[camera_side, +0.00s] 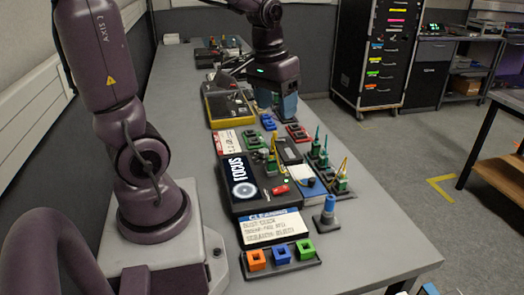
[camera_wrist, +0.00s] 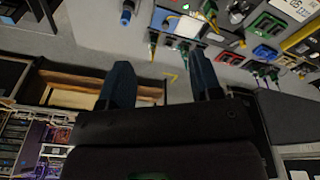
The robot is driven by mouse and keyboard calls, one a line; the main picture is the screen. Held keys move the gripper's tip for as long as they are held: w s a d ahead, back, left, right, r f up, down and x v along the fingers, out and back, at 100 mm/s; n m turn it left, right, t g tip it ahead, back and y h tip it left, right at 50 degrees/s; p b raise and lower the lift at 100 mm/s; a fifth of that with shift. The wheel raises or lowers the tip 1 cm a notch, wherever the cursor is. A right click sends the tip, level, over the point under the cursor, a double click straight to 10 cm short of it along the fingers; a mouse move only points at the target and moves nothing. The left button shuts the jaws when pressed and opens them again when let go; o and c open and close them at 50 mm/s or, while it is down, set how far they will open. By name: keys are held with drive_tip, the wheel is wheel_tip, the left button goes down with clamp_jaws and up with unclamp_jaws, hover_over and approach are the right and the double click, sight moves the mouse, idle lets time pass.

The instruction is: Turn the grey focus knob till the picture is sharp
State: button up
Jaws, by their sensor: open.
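The black focus unit (camera_side: 262,200) lies on the bench, with a white FOCUS label (camera_side: 237,168) and a round pale picture (camera_side: 245,190) on its top. The picture is too small to judge its sharpness. I cannot pick out the grey focus knob surely in the side view. A grey round part (camera_wrist: 238,11) at the top edge of the wrist view may be it. My gripper (camera_side: 283,107) is beyond the unit, its blue fingers pointing down near the small coloured blocks. In the wrist view my gripper (camera_wrist: 160,82) is open, with nothing between its fingers.
A white CLEANING card (camera_side: 272,228) and a tray with orange, blue and green blocks (camera_side: 282,258) lie nearer. A blue-topped peg (camera_side: 328,214) stands right of the card. Upright green and yellow tools (camera_side: 318,145) stand right of the unit. The bench's near right corner is clear.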

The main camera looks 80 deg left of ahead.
drive_tip(key=w+a+f+n+g, duration=0.15)
drive_tip(key=a+f+n, duration=0.25)
drive_tip(key=a, duration=0.4)
drive_tip(key=n, duration=0.8)
approach(264, 150)
wheel_tip(264, 150, down, 9)
drive_tip(key=shift+w+a+f, duration=0.1)
drive_tip(key=shift+c, duration=0.4)
drive_tip(key=c, duration=0.9)
drive_tip(key=shift+o, duration=0.2)
